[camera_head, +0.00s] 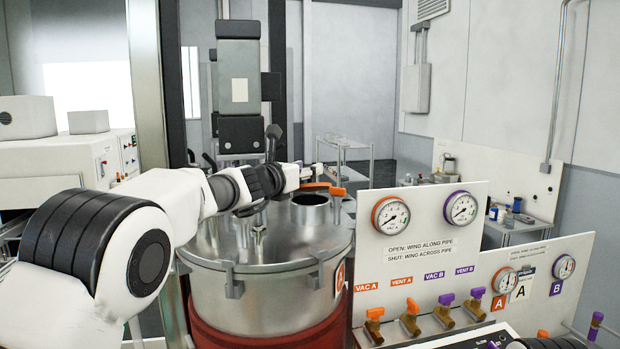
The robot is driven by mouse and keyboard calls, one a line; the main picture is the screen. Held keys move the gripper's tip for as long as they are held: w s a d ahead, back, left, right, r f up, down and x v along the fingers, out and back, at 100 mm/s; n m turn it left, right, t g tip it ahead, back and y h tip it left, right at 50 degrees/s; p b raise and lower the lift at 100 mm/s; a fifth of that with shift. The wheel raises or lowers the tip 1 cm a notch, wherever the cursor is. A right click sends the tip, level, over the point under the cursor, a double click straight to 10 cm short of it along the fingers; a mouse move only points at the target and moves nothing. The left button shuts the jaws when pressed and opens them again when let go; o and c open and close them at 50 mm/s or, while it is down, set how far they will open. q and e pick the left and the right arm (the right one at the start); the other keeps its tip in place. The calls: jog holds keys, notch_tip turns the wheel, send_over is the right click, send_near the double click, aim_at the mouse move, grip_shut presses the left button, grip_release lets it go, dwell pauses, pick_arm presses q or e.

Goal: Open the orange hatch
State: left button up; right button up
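The steel vessel (255,293) stands in the middle, with a short round port (310,213) on its lid. The port has a dark top inside a pale rim; I cannot tell whether this is an opening or a cover. An orange piece (316,185), likely part of the orange hatch, shows just behind the port, and an orange handle (338,191) stands at its right. My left gripper (306,175) is over the back of the lid, close to the orange piece. Its fingers are small and partly hidden, so contact and opening are unclear.
A white panel (405,262) with gauges and orange and purple valves stands at the right front. A grey motor unit (240,85) rises behind the vessel. Clamps (232,278) ring the lid's edge. A small trolley (345,147) stands farther back.

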pick_arm(q)
jog(key=s+a+b, duration=0.1)
jog(key=s+a+r, duration=0.1)
jog(key=shift+s+a+b, duration=0.2)
jog(key=shift+s+b, duration=0.2)
jog(key=s, duration=0.1)
jog(key=s+a+r+b, duration=0.1)
jog(key=s+b, duration=0.1)
jog(key=shift+a+r, duration=0.25)
jog(key=shift+s, duration=0.15)
jog(key=v, duration=1.1)
jog(key=shift+s+a, duration=0.2)
jog(key=shift+s, duration=0.15)
jog(key=shift+f, duration=0.1)
